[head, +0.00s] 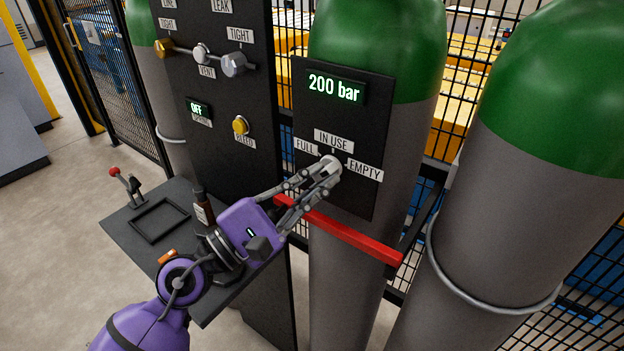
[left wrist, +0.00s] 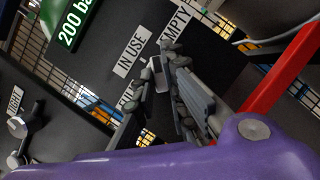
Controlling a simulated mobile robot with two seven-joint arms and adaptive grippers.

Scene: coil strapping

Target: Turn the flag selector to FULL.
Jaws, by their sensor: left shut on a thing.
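The flag selector (head: 330,164) is a small light-grey knob on a black panel (head: 352,197) in front of a green-topped cylinder. Labels FULL (head: 305,147), IN USE (head: 333,138) and EMPTY (head: 364,171) surround it. My left gripper (head: 324,174) comes from the lower left, shut on the selector with a finger on each side. The selector also shows between the fingers in the left wrist view (left wrist: 160,74), where the FULL label is mostly hidden. The fingers cover much of the knob, so I cannot tell which label it points to. My right gripper is not in view.
A display (head: 334,87) above the selector reads 200 bar. A red bar (head: 345,234) crosses the cylinder just below the panel. A second cylinder (head: 540,170) stands at right.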

